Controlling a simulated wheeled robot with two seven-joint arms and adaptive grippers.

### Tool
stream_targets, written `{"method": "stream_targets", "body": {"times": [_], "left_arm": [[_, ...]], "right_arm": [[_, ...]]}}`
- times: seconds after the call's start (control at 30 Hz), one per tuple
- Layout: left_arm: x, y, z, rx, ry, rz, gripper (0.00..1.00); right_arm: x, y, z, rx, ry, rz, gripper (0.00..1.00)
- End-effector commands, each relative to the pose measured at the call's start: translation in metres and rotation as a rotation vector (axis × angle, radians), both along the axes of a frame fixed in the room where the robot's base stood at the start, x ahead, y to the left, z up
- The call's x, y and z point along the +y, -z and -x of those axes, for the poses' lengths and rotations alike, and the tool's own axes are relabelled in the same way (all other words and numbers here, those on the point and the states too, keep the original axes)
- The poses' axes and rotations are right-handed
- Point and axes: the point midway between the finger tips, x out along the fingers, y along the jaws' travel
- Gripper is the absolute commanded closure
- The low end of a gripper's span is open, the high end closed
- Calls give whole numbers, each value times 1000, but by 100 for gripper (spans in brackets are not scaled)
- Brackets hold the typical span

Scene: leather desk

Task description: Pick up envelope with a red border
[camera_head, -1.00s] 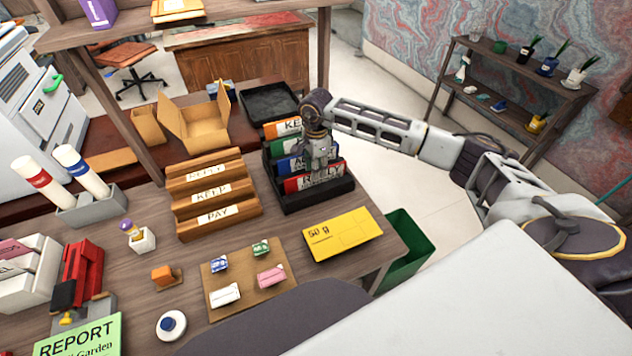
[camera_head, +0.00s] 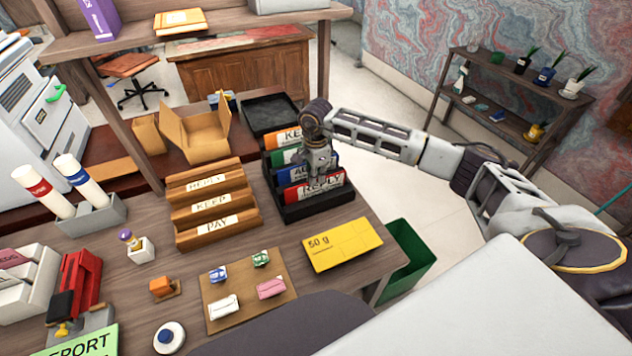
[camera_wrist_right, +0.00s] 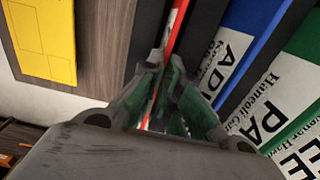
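The envelope with a red border (camera_head: 300,193), marked REPLY, stands upright in the front slot of the black rack (camera_head: 317,209). In the right wrist view it shows edge-on as a thin red strip (camera_wrist_right: 177,22). My right gripper (camera_head: 318,174) points down over it from above. In the right wrist view the fingertips (camera_wrist_right: 166,62) are close together, one on each side of the red strip, so the gripper looks shut on it. The envelope is still seated in the rack. My left gripper is not in view.
Blue, green and orange envelopes stand behind it in the rack. A wooden tiered holder (camera_head: 217,226) is close on the left. A yellow 50 g envelope (camera_head: 342,245) lies in front, near the desk edge. A green bin (camera_head: 408,262) stands below on the right.

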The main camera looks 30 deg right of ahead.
Motion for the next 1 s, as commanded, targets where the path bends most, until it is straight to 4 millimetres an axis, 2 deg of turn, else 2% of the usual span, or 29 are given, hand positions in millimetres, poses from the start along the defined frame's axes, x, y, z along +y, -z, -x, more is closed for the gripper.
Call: {"method": "stream_targets", "body": {"times": [0.2, 0.43, 0.7, 1.0], "left_arm": [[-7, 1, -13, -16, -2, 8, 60], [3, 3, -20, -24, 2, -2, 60], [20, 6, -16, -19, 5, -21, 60], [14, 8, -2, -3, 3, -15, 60]], "right_arm": [[0, -18, -1, -3, 0, 1, 100], [-1, -50, -1, -4, 0, 1, 100], [0, -86, -1, -2, 0, 0, 100], [0, -97, 0, 0, 0, 1, 100]]}}
